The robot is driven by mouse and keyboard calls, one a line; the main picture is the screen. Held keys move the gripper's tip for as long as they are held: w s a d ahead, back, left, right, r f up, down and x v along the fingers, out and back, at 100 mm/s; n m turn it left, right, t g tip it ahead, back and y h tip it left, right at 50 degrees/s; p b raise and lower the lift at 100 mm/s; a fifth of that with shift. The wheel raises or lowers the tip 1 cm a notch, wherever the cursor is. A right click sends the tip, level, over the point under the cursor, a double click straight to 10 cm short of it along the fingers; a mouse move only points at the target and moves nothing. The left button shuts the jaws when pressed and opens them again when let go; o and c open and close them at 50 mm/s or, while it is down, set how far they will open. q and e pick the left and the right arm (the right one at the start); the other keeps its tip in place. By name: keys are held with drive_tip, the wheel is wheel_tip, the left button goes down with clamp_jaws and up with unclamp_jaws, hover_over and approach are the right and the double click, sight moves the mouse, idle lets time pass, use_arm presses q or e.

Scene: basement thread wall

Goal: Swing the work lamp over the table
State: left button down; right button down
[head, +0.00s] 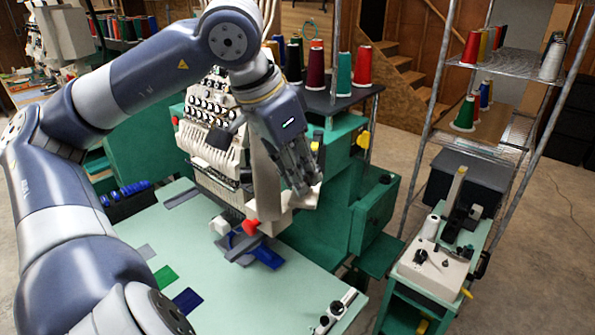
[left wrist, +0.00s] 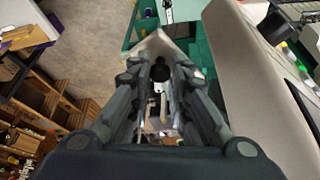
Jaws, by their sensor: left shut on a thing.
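My left gripper (head: 305,180) is in front of the pale sewing machine head, above the far right part of the green table (head: 205,265). Its fingers are closed on a part of the work lamp, mostly hidden by the fingers. In the left wrist view the left gripper (left wrist: 160,100) shows both fingers close together, with a small black and pale part between them. The lamp's full shape and its joint to the machine cannot be made out. My right gripper is not in view.
A multi-needle machine (head: 215,160) stands at the table's back edge, with thread cones (head: 316,68) on top. A red-tipped item and blue cloth (head: 264,254) lie below the gripper. Flat swatches (head: 165,275) lie at left. A white machine (head: 433,268) stands at right.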

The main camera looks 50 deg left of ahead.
use_arm(q)
drive_tip(key=shift+s+a, duration=0.15)
drive_tip(key=shift+a, duration=0.05)
idle(0.3)
drive_tip(key=c, duration=1.5)
unclamp_jaws()
drive_tip(key=shift+o, duration=0.2)
drive_tip(key=shift+r, duration=0.25)
drive_tip(key=v, duration=1.1)
drive_tip(key=shift+r, duration=0.2)
